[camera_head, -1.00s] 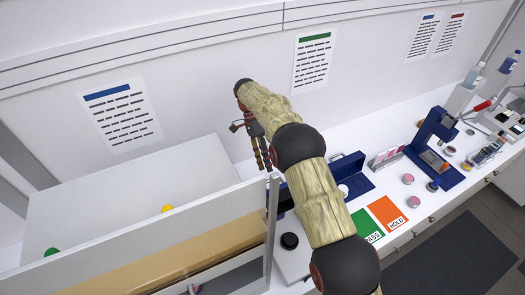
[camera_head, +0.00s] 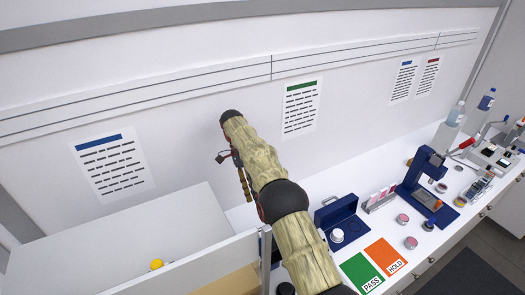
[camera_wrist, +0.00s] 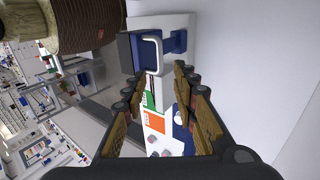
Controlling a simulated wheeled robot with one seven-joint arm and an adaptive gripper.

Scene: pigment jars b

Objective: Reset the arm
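My gripper (camera_head: 244,184) hangs from the end of my raised arm in the head view, in front of the back wall and above the left part of the bench. In the wrist view my gripper (camera_wrist: 160,95) shows its two sets of fingers spread well apart, with nothing between them. The bench with its colored cards lies some way beyond the fingertips. No object touches the gripper. My forearm hides part of the bench in the head view.
A green PASS card (camera_head: 361,272) and an orange HOLD card (camera_head: 385,256) lie on the bench. Behind them is an open blue case (camera_head: 340,220). A blue press (camera_head: 424,180) and several jars stand to the right. A white partition (camera_head: 190,268) stands at the left.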

